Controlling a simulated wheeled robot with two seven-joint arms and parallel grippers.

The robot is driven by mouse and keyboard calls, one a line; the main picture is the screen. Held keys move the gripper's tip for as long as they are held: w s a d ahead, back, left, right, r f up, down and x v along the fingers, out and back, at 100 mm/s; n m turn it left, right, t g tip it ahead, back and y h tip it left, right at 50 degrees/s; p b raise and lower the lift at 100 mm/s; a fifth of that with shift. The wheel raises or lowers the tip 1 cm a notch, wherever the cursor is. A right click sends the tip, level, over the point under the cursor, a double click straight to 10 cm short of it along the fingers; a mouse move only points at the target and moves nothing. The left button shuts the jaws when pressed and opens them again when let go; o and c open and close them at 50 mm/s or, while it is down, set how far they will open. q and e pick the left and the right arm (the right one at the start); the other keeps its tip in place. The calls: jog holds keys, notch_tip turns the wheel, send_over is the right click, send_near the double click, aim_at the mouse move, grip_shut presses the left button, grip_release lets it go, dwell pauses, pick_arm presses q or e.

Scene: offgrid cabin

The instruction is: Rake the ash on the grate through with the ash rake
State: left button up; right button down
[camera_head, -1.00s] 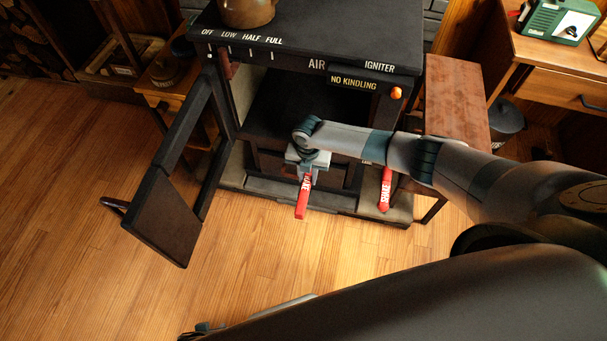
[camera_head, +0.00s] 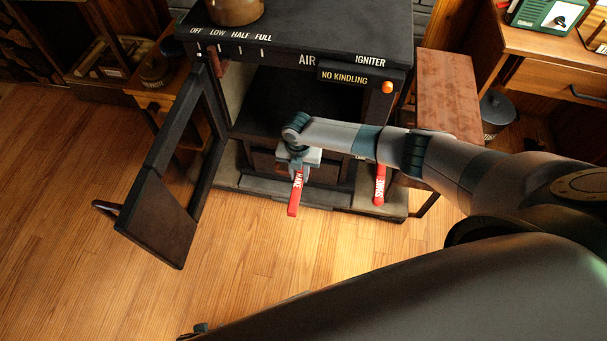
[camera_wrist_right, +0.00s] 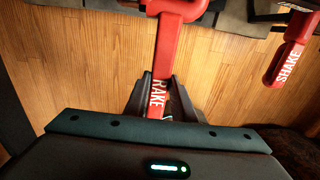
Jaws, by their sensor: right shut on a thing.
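The ash rake, with a red handle (camera_head: 294,196) marked RAKE, is held by my right gripper (camera_head: 297,168) low in front of the stove (camera_head: 300,30). In the right wrist view, the fingers of my right gripper (camera_wrist_right: 160,88) are shut around the rake's red handle (camera_wrist_right: 178,38). The rake's far end is hidden in the head view. The stove's door (camera_head: 165,215) stands open to the left. The grate and ash cannot be made out behind my right arm. A small dark part at the bottom edge seems to be my left gripper (camera_head: 198,329), mostly out of view.
A red SHAKE handle (camera_head: 379,185) hangs just right of the rake, also in the right wrist view (camera_wrist_right: 288,62). A reddish side shelf (camera_head: 447,95) and a dark bucket (camera_head: 497,108) stand right of the stove. The wooden floor in front is clear.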

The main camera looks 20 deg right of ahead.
jog(key=shift+w+a, duration=0.45)
jog(key=shift+a, duration=0.2)
jog(key=shift+r, duration=0.1)
jog(key=shift+w+a+b, duration=0.1)
jog(key=shift+b, duration=0.2)
jog(key=shift+w+a+f+b, duration=0.1)
jog(key=shift+w+a+b, duration=0.5)
jog(key=shift+a, duration=0.25)
jog(key=shift+w+a+f+b, duration=0.1)
jog(key=shift+w+a+b, duration=0.45)
jog(key=shift+a, duration=0.25)
jog(key=shift+a, duration=0.15)
jog(key=w+a+b, duration=0.2)
jog(key=a, duration=0.1)
jog(key=shift+a, duration=0.15)
jog(key=shift+r, duration=0.1)
